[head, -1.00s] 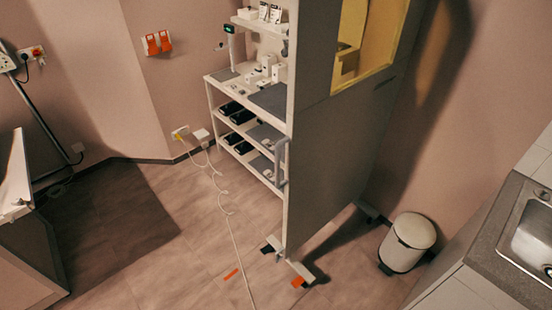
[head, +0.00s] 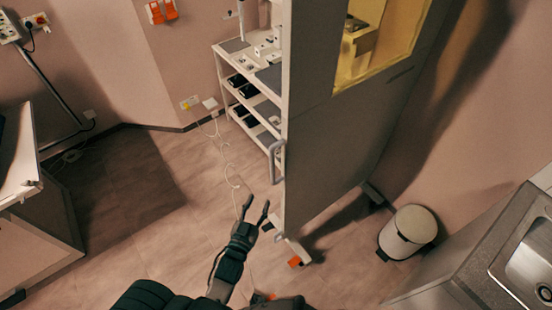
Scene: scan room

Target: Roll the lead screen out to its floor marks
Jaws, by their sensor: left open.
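The lead screen (head: 335,150) is a tall grey panel standing upright, with a yellow-tinted window (head: 372,45) at the top. An upright grey handle (head: 271,162) is on its near left edge. The screen's near foot (head: 297,250) is on the floor, with an orange patch (head: 295,262) at it; I cannot tell whether this is a floor mark. Another orange patch (head: 268,296) is partly hidden by my arm. My left gripper (head: 257,206) is open and empty, below the handle in the picture and apart from it. My right gripper is not in view.
A white shelf trolley (head: 222,72) with boxes and dark items stands left of the screen. A pale cable (head: 226,165) runs across the floor. A white pedal bin (head: 407,232) is right of the screen, near a sink counter (head: 480,240). Floor at left is open.

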